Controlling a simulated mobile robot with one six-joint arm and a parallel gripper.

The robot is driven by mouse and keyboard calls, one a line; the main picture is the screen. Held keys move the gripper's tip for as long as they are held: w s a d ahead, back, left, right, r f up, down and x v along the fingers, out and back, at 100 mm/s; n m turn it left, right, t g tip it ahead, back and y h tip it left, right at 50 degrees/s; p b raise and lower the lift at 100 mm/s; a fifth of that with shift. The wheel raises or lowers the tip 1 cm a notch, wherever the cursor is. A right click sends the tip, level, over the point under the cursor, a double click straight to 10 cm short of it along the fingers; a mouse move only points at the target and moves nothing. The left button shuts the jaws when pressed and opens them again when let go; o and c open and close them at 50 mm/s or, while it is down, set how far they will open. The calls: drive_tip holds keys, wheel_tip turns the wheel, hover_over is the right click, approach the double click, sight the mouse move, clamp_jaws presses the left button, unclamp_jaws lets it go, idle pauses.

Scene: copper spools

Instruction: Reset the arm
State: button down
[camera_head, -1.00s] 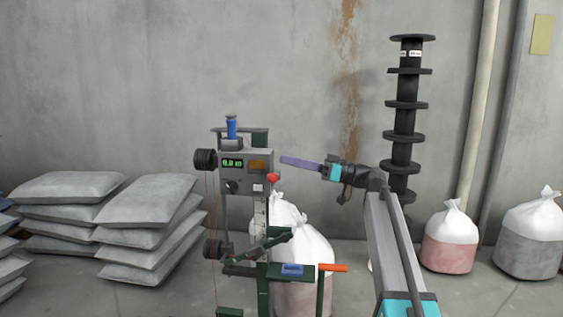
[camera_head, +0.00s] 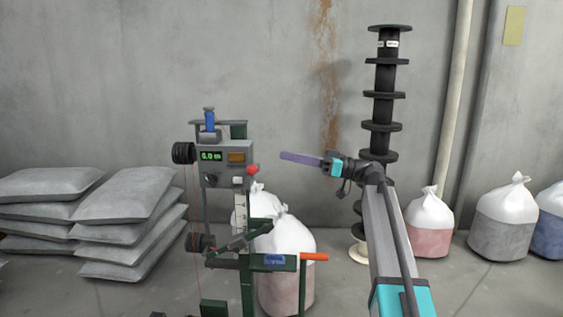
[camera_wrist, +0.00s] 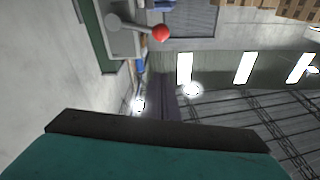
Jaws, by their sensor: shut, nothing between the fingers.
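My arm reaches up from the lower right in the head view. My gripper (camera_head: 284,156), with long purple fingers, points left, level and shut, with nothing held. Its tips are a little right of the red knob (camera_head: 252,169) on the winding machine's grey control box (camera_head: 225,165), apart from it in the picture. In the wrist view the red knob (camera_wrist: 161,33) on its grey lever shows near the top, and the dark fingers (camera_wrist: 163,100) are seen faintly in the middle.
A stack of black spools (camera_head: 383,95) stands behind my arm on the right. Grey sacks (camera_head: 120,200) are piled at left. White-topped bags (camera_head: 430,212) stand along the wall at right, and another bag (camera_head: 285,235) stands behind the machine. An orange handle (camera_head: 314,257) sticks out below my gripper.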

drive_tip(key=s+a+f+m+g+h+p, duration=0.15)
drive_tip(key=a+f+p, duration=0.25)
drive_tip(key=f, duration=0.8)
drive_tip(key=a+f+m+t+p, duration=0.1)
drive_tip(key=a+f+m+p, duration=0.3)
drive_tip(key=f, duration=0.7)
drive_tip(key=s+a+f+m+g+h+p, duration=0.1)
drive_tip(key=s+a+f+g+h+p, duration=0.15)
drive_tip(key=s+f, duration=0.65)
drive_tip(key=s+a+f+m+g+h+p, duration=0.1)
drive_tip(key=s+f+h+p, duration=0.3)
drive_tip(key=f, duration=0.9)
drive_tip(key=s+d+f+m+g+h+p, duration=0.1)
drive_tip(key=s+d+f+g+h+p, duration=0.15)
drive_tip(key=s+f, duration=0.85)
drive_tip(key=s+d+f+m+g+h+p, duration=0.25)
drive_tip(key=s+f, duration=0.35)
drive_tip(key=s, duration=1.1)
drive_tip(key=s+d+f+m+h, duration=0.2)
drive_tip(key=s+d+h, duration=0.4)
drive_tip(key=s+d, duration=0.4)
drive_tip(key=d+f, duration=0.1)
drive_tip(key=d, duration=0.2)
drive_tip(key=shift+d+m+h, duration=0.3)
drive_tip(key=shift+d, duration=0.05)
